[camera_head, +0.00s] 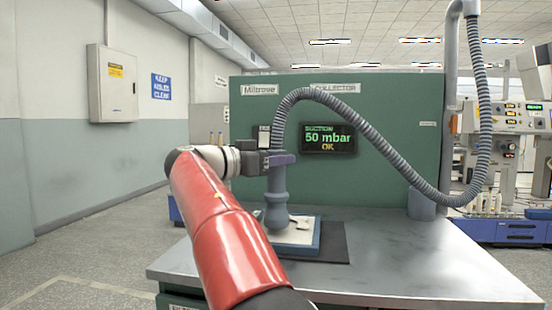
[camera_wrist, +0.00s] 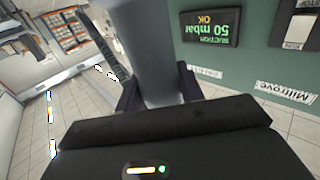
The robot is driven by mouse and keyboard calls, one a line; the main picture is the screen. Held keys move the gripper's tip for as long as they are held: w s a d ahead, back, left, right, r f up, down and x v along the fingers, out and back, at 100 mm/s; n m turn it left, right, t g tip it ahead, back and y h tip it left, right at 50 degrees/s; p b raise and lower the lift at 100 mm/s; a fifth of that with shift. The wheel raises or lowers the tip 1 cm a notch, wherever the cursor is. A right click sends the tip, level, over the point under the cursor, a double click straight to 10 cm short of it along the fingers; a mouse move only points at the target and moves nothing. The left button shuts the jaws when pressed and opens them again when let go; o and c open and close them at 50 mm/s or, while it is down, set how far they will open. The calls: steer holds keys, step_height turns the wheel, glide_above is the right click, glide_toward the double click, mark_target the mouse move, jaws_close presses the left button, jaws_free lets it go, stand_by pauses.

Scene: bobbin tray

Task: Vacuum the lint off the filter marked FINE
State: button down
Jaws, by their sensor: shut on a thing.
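My gripper (camera_head: 278,159) is shut on the grey vacuum nozzle (camera_head: 276,186), which hangs upright from the ribbed hose. The nozzle's flared lower end is over a pale filter (camera_head: 300,236) in a blue frame on the table; I cannot tell whether they touch. A dark patch shows on the filter right of the nozzle. My arm hides its left side, and no FINE mark is readable. In the wrist view, the nozzle (camera_wrist: 150,50) stands between my gripper's fingers (camera_wrist: 158,88); the filter is out of that view.
The green collector panel (camera_head: 385,170) stands behind the table, with a display (camera_head: 328,138) reading "SUCTION 50 mbar OK". The hose (camera_head: 390,150) loops right to a vertical pipe. A dark mat (camera_head: 335,250) lies under the filter. The metal table (camera_head: 430,270) is clear at the right.

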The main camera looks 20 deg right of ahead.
steer(key=w+d+p, duration=0.1)
steer(key=w+d, duration=0.1)
steer(key=w, duration=0.1)
steer(key=shift+p, duration=0.35)
steer(key=shift+s, duration=0.1)
stand_by(0.8)
steer(key=s+d+b, duration=0.1)
steer(key=d+b, duration=0.1)
steer(key=d, duration=0.1)
steer(key=s+d+b, duration=0.1)
steer(key=d, duration=0.1)
steer(key=shift+s+d, duration=0.1)
steer(key=shift+s, duration=0.25)
steer(key=shift+w, duration=0.1)
stand_by(0.8)
